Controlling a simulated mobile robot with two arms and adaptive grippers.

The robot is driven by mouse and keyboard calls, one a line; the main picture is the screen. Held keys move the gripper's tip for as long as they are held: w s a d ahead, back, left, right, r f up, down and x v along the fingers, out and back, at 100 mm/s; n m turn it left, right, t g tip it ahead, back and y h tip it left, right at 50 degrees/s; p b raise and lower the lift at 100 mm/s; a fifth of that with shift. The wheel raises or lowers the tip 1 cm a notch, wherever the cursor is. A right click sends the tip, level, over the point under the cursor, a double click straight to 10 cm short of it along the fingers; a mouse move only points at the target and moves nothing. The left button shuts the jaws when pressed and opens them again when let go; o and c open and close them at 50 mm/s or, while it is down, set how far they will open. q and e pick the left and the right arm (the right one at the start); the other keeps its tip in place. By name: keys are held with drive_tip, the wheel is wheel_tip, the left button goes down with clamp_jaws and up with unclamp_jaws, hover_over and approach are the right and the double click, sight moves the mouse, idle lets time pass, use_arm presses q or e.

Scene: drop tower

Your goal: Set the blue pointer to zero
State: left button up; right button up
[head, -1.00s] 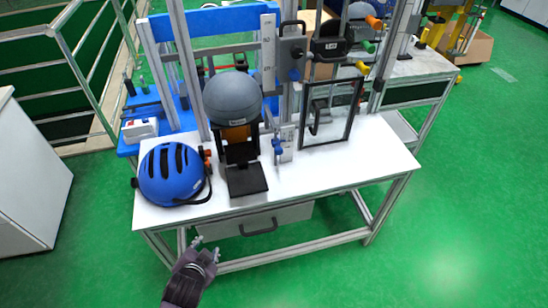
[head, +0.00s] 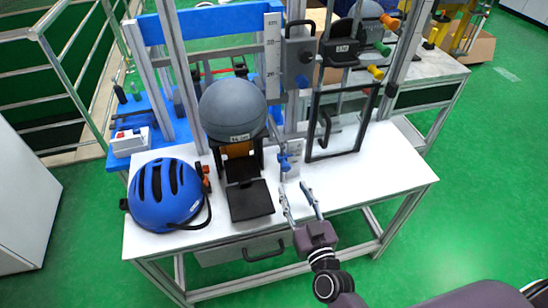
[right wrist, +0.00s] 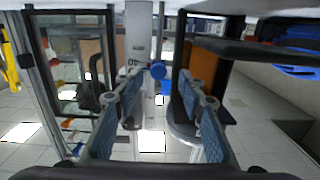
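In the right wrist view, the pointer appears beyond the gap between the blue-grey finger pads (right wrist: 165,88). My left gripper is not in view.
A grey ball (head: 232,108) rests on a black stand, left of the pointer. A blue helmet (head: 165,193) lies on the white table (head: 375,173) at left. A black framed panel (head: 313,120) stands right of the pointer. The table's front right is clear.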

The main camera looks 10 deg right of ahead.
sight(287, 169)
drive_tip(key=w, duration=0.1)
drive_tip(key=w+r, duration=0.1)
drive_tip(key=w, duration=0.1)
drive_tip(key=shift+w+r, duration=0.25)
drive_tip(key=shift+r, duration=0.15)
drive_tip(key=w, duration=0.5)
drive_tip(key=shift+a+f, duration=0.15)
drive_tip(key=shift+f, duration=0.05)
clamp_jaws()
